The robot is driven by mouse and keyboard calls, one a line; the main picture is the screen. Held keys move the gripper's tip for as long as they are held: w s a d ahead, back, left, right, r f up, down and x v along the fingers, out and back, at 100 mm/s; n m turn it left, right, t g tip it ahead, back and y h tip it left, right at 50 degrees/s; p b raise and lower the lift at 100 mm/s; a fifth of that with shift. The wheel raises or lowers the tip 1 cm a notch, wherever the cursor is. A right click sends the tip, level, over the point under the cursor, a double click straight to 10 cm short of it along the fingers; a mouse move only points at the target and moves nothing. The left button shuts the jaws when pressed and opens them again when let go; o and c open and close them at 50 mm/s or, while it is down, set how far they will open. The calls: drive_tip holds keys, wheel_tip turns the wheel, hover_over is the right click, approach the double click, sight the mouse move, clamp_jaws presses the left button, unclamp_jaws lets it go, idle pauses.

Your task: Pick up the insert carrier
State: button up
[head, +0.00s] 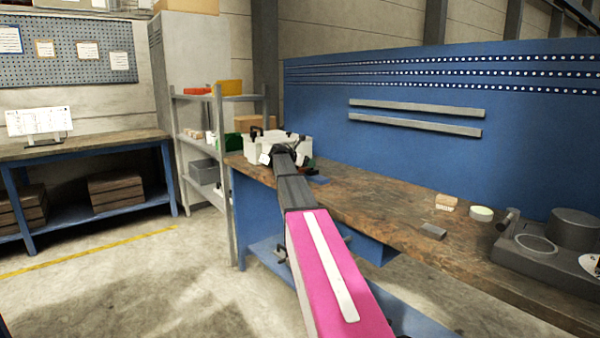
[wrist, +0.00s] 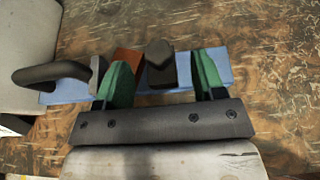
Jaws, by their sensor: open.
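In the wrist view, a dark upright post with a faceted top (wrist: 160,65) stands over a flat blue piece (wrist: 218,65) on the brown bench. It looks like the insert carrier, though I cannot be sure. An orange-brown block (wrist: 127,58) sits just left of the post. My gripper (wrist: 162,75) is open, with one green finger on each side of the post and gaps between. In the head view, my gripper (head: 296,158) is at the far left end of the bench, mostly hidden by my arm. The blue piece (head: 318,180) shows beside it.
A pale grey box (wrist: 25,50) stands close on the left, with a dark curved handle (wrist: 50,72) near my left finger. In the head view, a small grey block (head: 433,231), a round pale-green-topped item (head: 481,213) and dark equipment (head: 560,245) stand farther right on the workbench (head: 370,210).

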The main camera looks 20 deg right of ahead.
drive_tip(key=x, duration=0.3)
drive_tip(key=shift+w+d+f, duration=0.1)
drive_tip(key=shift+w, duration=0.1)
clamp_jaws()
